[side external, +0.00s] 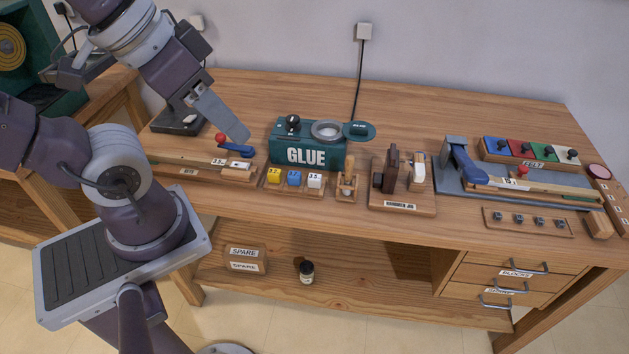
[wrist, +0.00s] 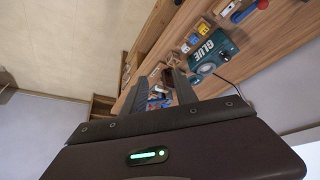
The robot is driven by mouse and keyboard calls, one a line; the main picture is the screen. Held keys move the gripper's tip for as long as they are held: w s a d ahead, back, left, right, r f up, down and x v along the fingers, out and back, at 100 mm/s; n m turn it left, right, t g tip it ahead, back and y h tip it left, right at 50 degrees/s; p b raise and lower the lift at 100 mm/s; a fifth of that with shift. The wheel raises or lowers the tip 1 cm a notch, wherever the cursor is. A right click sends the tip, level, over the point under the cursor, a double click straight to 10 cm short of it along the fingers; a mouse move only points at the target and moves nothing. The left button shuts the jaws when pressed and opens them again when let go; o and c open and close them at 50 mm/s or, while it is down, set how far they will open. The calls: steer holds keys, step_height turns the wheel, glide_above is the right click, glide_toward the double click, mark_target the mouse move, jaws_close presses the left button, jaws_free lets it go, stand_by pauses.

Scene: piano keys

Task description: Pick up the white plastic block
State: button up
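A small white block (side external: 315,181) labelled 3.5 stands upright at the right end of a wooden tray, beside a blue block (side external: 294,178) and a yellow block (side external: 274,177). Another white piece (side external: 237,165) lies on a wooden holder further left. My gripper (side external: 238,138) is above the bench, up and left of the tray, apart from the blocks. In the wrist view the two fingers (wrist: 160,75) stand apart with nothing held between them.
A green GLUE box (side external: 306,158) stands right behind the tray. A red-knobbed blue lever (side external: 235,149) is close below my gripper. A wooden peg stand (side external: 346,186) and the hammer jig (side external: 402,195) sit to the right. Bare bench top lies along the back.

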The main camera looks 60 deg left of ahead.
steer(key=w+a+f+n+g, duration=0.2)
steer(key=w+n, duration=0.1)
steer(key=w, duration=0.7)
steer(key=n+g, duration=0.4)
steer(key=n, duration=0.2)
glide_above(315, 176)
steer(key=f, duration=2.1)
steer(key=shift+a, duration=0.25)
steer(key=f, duration=0.7)
steer(key=shift+d+f, duration=0.1)
steer(key=shift+d, duration=0.15)
jaws_close()
